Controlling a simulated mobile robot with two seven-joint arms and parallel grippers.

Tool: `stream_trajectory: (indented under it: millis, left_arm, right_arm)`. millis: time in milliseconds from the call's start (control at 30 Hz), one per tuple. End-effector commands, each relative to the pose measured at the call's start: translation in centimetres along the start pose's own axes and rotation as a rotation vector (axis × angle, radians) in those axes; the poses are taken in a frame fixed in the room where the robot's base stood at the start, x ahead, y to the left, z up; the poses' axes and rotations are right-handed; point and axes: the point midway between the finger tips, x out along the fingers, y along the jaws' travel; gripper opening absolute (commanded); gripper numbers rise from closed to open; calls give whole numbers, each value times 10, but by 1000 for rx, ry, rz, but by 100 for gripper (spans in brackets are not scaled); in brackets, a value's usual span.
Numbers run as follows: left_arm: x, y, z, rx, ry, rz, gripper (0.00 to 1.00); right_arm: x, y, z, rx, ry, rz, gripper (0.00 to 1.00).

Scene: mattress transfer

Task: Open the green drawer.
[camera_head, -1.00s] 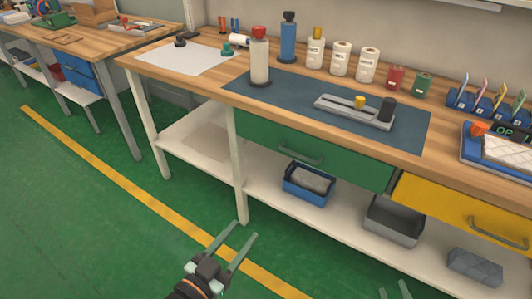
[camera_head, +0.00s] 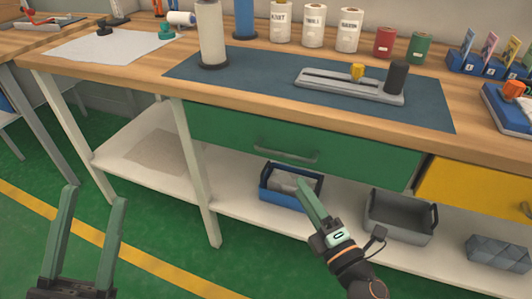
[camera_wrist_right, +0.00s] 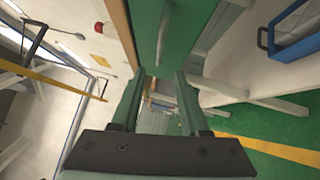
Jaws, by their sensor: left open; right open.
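The green drawer (camera_head: 245,137) is shut under the workbench top, with a grey bar handle (camera_head: 287,157) across its front. In the right wrist view the green drawer front (camera_wrist_right: 198,22) fills the top middle. My right gripper (camera_head: 304,188) is below the handle and apart from it, in front of the blue bin; its fingers overlap in the head view. In the right wrist view my right gripper (camera_wrist_right: 159,78) is open, with nothing between its fingers. My left gripper (camera_head: 94,194) is open and empty at the lower left, away from the drawer.
A yellow drawer (camera_head: 470,188) is to the right of the green one. The lower shelf (camera_head: 240,207) holds a blue bin (camera_head: 268,193) and a grey bin (camera_head: 400,220). A white table leg (camera_head: 200,190) stands left of the drawer. The floor in front is clear.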

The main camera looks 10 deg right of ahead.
Motion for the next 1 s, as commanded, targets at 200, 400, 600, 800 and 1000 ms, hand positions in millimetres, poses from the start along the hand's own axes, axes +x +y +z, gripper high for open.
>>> stream_trajectory:
  millis: [200, 400, 600, 800, 1000]
  left_arm:
    - [8, -5, -4, 9, -13, -3, 50]
    - [3, -5, 29, -27, -152, -16, 50]
    - [-7, -2, 57, -61, -274, -24, 50]
    - [-12, 0, 68, -75, -321, -26, 50]
    - [-13, 0, 71, -78, -333, -27, 50]
  right_arm:
    - [28, 4, 1, 1, 0, 1, 45]
    - [61, 3, 1, 3, -1, 1, 45]
    - [93, 2, 1, 4, -1, 0, 45]
    - [114, 0, 1, 5, -2, -2, 45]
    - [121, 0, 1, 5, -2, -3, 45]
